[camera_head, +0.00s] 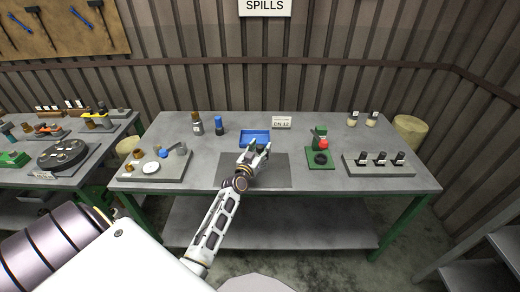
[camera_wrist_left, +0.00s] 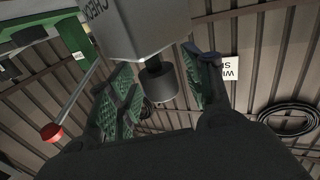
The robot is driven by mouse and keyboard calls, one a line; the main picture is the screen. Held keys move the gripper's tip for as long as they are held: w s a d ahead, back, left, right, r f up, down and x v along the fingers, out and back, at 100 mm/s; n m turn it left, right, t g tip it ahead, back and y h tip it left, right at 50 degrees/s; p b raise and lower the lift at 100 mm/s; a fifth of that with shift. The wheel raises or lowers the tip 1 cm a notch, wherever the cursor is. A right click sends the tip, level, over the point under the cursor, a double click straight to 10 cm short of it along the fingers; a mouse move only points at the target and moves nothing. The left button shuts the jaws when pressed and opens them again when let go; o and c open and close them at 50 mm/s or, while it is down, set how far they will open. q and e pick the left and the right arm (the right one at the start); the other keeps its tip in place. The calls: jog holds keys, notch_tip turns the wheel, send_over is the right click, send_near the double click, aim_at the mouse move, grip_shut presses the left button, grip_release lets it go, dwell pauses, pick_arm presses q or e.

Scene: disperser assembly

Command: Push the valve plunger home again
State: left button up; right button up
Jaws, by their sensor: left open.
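My left gripper (camera_head: 258,151) is open above the dark mat, just in front of the blue tray (camera_head: 255,134). In the left wrist view, a dark cylinder on a short neck (camera_wrist_left: 159,85) sticks out of a pale grey block (camera_wrist_left: 150,25) with partly cut-off lettering. It looks like the valve plunger, but I cannot be sure. The cylinder lies between the green-padded fingers, and I cannot tell whether they touch it. In the head view the gripper hides this part. My right gripper is not in view.
A green stand with a red knob (camera_head: 322,143) stands to the right of the mat (camera_head: 280,175). A rack with dark-topped pieces (camera_head: 378,170) is at the far right. A grey fixture board (camera_head: 150,173) is on the left. A small card (camera_head: 282,122) stands at the back.

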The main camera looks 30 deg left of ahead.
pick_arm(q)
jog(key=shift+s, duration=0.15)
jog(key=s+d, duration=0.1)
jog(key=s, duration=1)
jog(key=shift+s+d, duration=0.3)
jog(key=shift+d, duration=0.1)
dwell(0.3)
dwell(0.5)
